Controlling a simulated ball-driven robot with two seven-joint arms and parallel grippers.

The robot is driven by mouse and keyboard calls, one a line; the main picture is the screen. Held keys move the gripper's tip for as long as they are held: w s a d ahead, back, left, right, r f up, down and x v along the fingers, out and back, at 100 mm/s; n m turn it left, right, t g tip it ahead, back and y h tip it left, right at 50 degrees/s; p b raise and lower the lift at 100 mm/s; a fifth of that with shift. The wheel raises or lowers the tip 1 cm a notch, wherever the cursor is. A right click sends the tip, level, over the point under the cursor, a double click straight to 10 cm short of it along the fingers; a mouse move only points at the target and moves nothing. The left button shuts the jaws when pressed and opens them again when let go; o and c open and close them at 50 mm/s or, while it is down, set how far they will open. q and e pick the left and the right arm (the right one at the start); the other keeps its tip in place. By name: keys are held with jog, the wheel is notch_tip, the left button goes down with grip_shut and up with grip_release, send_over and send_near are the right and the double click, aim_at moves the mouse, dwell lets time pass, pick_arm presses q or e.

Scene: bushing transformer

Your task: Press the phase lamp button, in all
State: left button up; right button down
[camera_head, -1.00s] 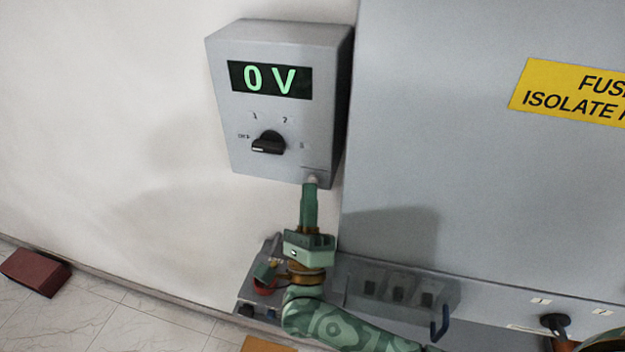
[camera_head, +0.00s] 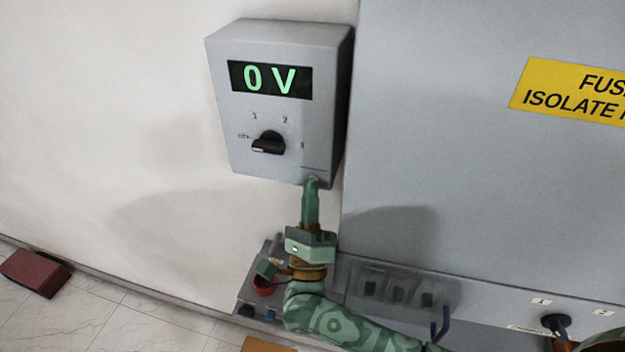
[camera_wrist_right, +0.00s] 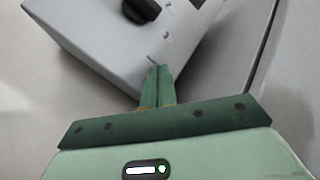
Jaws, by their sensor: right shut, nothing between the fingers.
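A grey meter box (camera_head: 228,125) hangs on the white wall, with a green "0 V" display (camera_head: 270,80) and a black rotary knob (camera_head: 269,143) whose pointer is turned to the left. My right gripper (camera_head: 312,184) is shut and empty, pointing up at the box's lower right corner. My left gripper is not in view.
A grey cabinet (camera_head: 450,150) with a yellow warning sign (camera_head: 575,92) stands right of the box. Below are a ledge with switches (camera_head: 398,288) and a red round button (camera_head: 263,286). A dark red block (camera_head: 36,271) lies on the floor at left.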

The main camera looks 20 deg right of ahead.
dwell(0.5)
jog(key=shift+s+a, duration=0.4)
jog(key=shift+s, duration=0.25)
jog(key=s+a, duration=0.1)
jog(key=s, duration=0.1)
jog(key=s+a, duration=0.1)
jog(key=s, duration=0.1)
jog(key=shift+a, duration=0.4)
jog(key=shift+f, duration=0.1)
dwell(0.5)
